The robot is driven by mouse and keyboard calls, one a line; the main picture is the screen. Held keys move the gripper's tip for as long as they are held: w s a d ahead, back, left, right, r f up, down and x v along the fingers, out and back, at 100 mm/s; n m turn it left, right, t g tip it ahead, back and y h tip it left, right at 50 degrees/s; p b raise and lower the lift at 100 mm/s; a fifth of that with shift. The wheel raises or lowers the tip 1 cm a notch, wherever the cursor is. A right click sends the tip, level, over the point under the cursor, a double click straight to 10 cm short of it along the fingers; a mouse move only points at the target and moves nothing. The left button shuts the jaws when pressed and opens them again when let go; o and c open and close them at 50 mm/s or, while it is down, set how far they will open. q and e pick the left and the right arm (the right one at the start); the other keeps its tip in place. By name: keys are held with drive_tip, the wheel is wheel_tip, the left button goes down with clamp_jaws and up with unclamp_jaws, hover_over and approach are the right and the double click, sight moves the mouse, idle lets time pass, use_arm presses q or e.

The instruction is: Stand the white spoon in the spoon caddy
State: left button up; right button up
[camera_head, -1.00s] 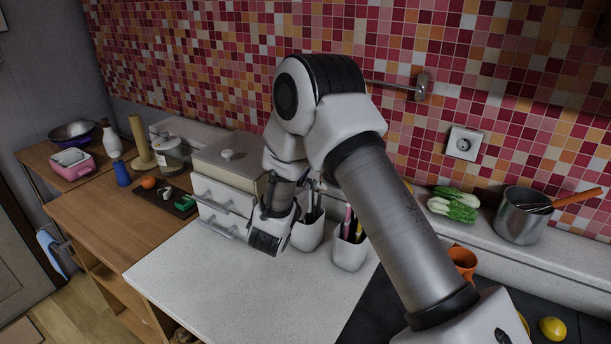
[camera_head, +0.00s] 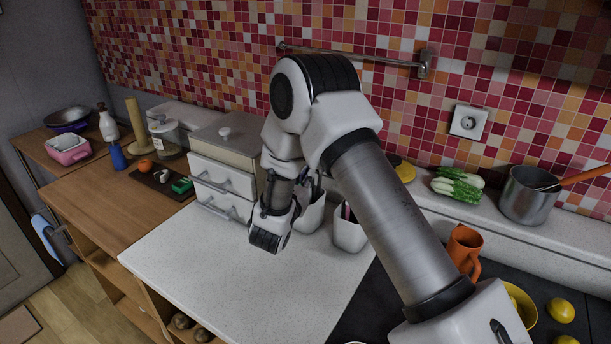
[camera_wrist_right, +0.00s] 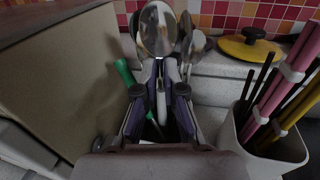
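The white spoon (camera_wrist_right: 161,100) stands roughly upright in the right wrist view, its large shiny bowl (camera_wrist_right: 157,28) up and its pale handle between my right fingers. My right gripper (camera_wrist_right: 160,72) appears shut on that handle. The spoon caddy (camera_head: 310,217) is the left of two white cups on the counter, right behind my gripper in the head view. Several spoons (camera_wrist_right: 190,40) and a green-handled utensil (camera_wrist_right: 125,72) stand in it. My fingers hide most of the cup, so I cannot tell how deep the handle sits. My left gripper is not in view.
A second white cup (camera_head: 348,238) with pink, yellow and black sticks (camera_wrist_right: 270,100) stands close on the right. A drawer box (camera_head: 223,182) stands close on the left. A yellow-lidded pan (camera_wrist_right: 250,45) lies behind. The counter front (camera_head: 225,275) is clear.

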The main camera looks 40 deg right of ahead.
drive_tip(key=o, duration=0.3)
drive_tip(key=v, duration=1.2)
drive_tip(key=shift+f, duration=0.1)
idle(0.5)
